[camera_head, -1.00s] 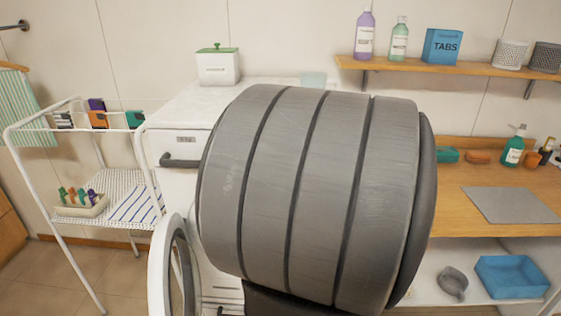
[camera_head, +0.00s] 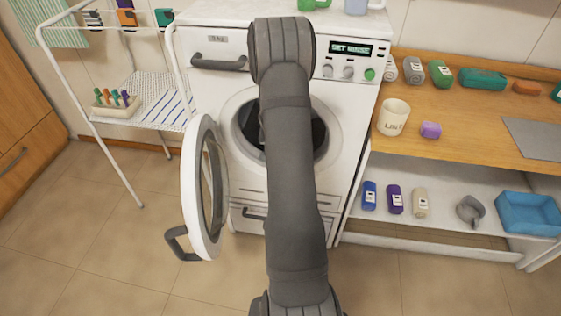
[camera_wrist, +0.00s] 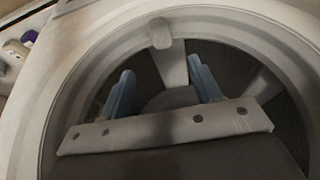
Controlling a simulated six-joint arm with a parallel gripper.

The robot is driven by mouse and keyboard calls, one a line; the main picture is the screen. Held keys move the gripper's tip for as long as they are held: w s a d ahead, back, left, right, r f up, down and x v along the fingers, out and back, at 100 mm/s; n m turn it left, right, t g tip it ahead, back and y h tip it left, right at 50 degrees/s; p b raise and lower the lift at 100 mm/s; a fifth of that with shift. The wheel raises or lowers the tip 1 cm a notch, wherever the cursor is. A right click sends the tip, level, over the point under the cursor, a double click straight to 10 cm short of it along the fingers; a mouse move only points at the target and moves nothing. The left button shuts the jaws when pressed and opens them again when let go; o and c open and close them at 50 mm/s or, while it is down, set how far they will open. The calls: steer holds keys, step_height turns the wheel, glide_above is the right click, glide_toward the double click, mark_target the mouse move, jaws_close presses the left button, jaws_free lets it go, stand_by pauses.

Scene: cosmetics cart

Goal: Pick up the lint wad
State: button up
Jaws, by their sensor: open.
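My gripper (camera_wrist: 161,70) is open at the washing machine's round door opening, with its two blue-grey fingers pointing into the drum. A rounded grey shape (camera_wrist: 172,98) lies between and beyond the fingers in the wrist view. I cannot tell whether it is the lint wad or part of the drum. No other lint wad stands out clearly. In the head view my arm covers the gripper and much of the dark drum opening (camera_head: 320,138) of the washing machine (camera_head: 345,100).
The round door (camera_head: 190,190) stands open to the left. A drying rack (camera_head: 110,150) is further left. On the right, a wooden counter (camera_head: 465,150) holds a cream cup (camera_head: 393,118) with lettering and a purple item (camera_head: 431,130). Bottles and a blue tray (camera_head: 527,215) sit on the lower shelf.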

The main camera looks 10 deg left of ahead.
steer(key=x, duration=1.2)
steer(key=c, duration=1)
